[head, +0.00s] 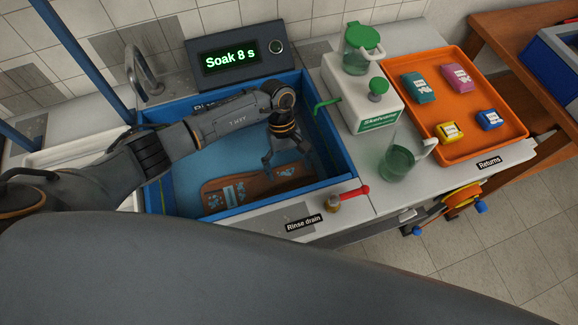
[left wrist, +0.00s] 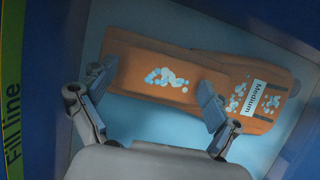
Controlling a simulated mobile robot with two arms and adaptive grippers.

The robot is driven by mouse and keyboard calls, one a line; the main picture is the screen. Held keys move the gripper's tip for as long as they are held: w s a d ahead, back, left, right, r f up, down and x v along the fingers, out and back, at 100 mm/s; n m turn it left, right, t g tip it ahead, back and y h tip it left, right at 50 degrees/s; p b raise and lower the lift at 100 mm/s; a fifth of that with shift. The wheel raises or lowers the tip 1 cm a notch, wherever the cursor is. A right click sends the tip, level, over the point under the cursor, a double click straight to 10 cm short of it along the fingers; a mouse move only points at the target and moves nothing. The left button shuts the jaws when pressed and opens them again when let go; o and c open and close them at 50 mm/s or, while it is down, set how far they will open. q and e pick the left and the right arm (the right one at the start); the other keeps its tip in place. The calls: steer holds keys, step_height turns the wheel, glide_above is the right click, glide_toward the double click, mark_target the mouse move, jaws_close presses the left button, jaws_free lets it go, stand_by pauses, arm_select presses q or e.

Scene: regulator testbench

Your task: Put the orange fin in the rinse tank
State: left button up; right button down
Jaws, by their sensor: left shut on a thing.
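The orange fin (head: 238,190) is inside the blue rinse tank (head: 349,179), low over the pale blue bottom or water. It has pale blue spots, and in the left wrist view (left wrist: 165,75) a raised part stands before a wider part labelled "Medium". My left gripper (head: 288,165) reaches down into the tank and is shut on the fin, with one finger at each side of the raised part. I cannot tell whether the fin touches the bottom. My right gripper is in neither view.
A display (head: 231,58) behind the tank reads "Soak 8 s". A tap (head: 140,70) stands at the back left, and a red-handled drain valve (head: 345,198) at the front. A white canister (head: 350,98), a green-tinted jug (head: 400,158) and an orange tray (head: 420,120) of small blocks stand right.

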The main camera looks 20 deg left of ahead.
arm_select(q)
steer(key=o, duration=1.4)
steer(key=shift+c, duration=0.2)
steer(key=shift+r+p, duration=0.1)
steer(key=shift+p, duration=0.2)
steer(key=shift+w+r, duration=0.15)
steer(key=shift+r, duration=0.1)
steer(key=b+v, duration=0.3)
steer(key=v, duration=0.8)
steer(key=shift+r, duration=0.25)
